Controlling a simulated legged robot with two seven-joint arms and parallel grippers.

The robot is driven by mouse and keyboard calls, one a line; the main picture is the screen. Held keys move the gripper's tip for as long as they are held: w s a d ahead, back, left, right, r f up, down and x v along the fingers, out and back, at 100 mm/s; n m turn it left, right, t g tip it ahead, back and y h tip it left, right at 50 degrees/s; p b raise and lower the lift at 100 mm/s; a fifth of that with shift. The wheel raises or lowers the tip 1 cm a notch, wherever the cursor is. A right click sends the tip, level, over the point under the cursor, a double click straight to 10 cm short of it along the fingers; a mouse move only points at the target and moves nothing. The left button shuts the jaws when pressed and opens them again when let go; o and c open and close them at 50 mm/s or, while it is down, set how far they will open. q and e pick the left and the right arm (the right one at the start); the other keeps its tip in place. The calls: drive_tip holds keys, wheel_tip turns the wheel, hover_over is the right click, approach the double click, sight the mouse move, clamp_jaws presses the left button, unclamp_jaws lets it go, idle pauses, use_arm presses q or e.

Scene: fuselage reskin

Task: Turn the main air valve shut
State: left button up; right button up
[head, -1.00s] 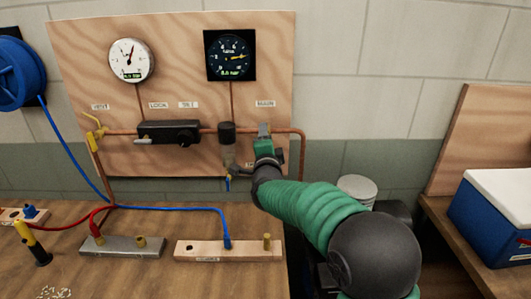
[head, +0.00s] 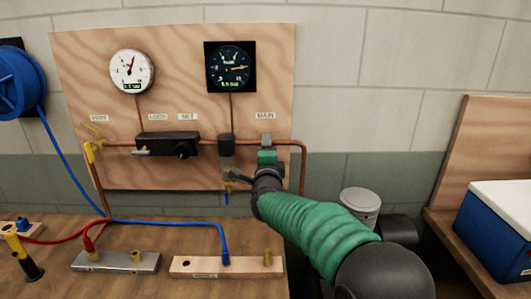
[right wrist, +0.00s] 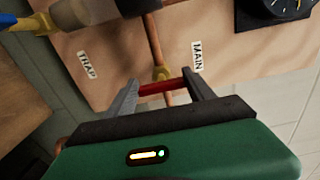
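The main valve has a brass body (right wrist: 161,73) on the copper pipe beside the MAIN label, and a red handle (right wrist: 158,88) lying across the pipe in the right wrist view. My right gripper (right wrist: 161,82) has one finger at each end of the red handle, with no visible gap. In the head view the right gripper (head: 266,146) is at the pipe just under the MAIN label (head: 265,116), and it hides the valve there. My left gripper is not in view.
The panel (head: 75,70) carries a white gauge (head: 132,71), a black gauge (head: 230,66), a black regulator (head: 168,144) and a filter (head: 227,150). Below, a bench (head: 150,235) holds fitting blocks and red and blue hoses. A blue cooler (head: 497,232) stands at right.

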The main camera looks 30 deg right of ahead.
drive_tip(key=o, duration=0.4)
drive_tip(key=shift+d, duration=0.1)
drive_tip(key=b+v, duration=0.1)
drive_tip(key=v, duration=1.5)
drive_tip(key=shift+s+a+f, duration=0.2)
drive_tip(key=shift+s+a, duration=0.1)
